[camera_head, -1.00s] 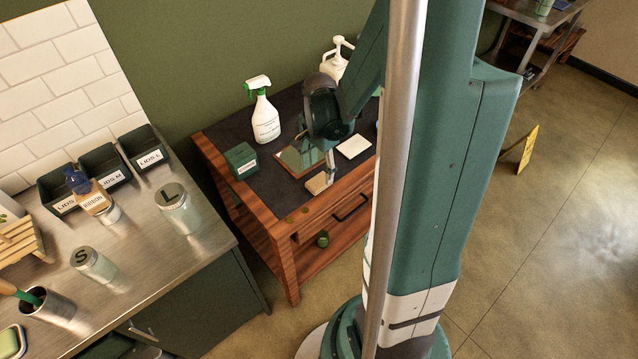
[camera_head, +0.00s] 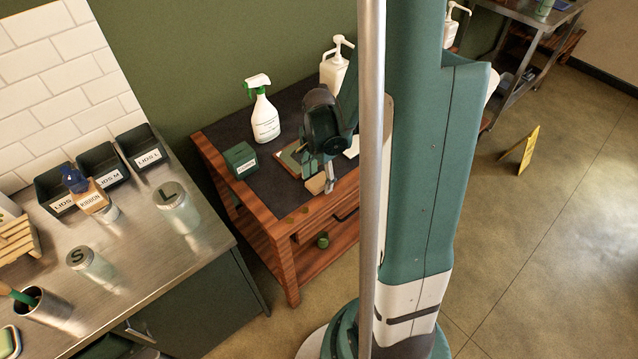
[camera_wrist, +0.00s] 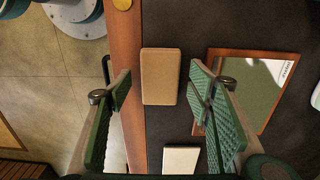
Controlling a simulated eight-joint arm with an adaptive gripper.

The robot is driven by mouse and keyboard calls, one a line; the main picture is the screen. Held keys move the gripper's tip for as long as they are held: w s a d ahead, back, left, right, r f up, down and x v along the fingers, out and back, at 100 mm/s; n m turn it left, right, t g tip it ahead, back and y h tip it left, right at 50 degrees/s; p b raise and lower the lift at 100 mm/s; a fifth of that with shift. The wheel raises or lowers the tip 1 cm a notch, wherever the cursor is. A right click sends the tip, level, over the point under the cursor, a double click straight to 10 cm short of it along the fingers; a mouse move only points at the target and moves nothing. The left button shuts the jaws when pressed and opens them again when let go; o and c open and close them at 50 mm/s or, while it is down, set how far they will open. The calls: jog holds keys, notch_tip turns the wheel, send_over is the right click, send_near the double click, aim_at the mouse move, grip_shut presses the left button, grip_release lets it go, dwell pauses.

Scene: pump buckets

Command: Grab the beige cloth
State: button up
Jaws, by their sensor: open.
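The beige cloth (camera_head: 316,184) is a flat tan rectangle near the front edge of the dark-topped wooden table. In the wrist view the beige cloth (camera_wrist: 161,62) lies between the two finger lines, long side along the fingers. My gripper (camera_wrist: 159,80) is open, with one green padded finger on each side of the cloth and a gap on both sides. In the head view my gripper (camera_head: 329,186) points down just at the cloth's right side and covers part of it. How high the fingertips are above the table I cannot tell.
A framed green panel (camera_wrist: 255,85) lies close behind the cloth. A cream square (camera_wrist: 181,160) lies beside it. A green box (camera_head: 241,160), a spray bottle (camera_head: 264,118) and a white pump bottle (camera_head: 334,72) stand farther back. The table's wooden front edge (camera_wrist: 128,60) is close.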

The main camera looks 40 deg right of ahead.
aim_at(319, 180)
dwell(0.4)
jog(key=c, duration=0.9)
jog(key=shift+r, duration=0.2)
jog(key=shift+r+p, duration=1.05)
jog(key=shift+r, duration=3.8)
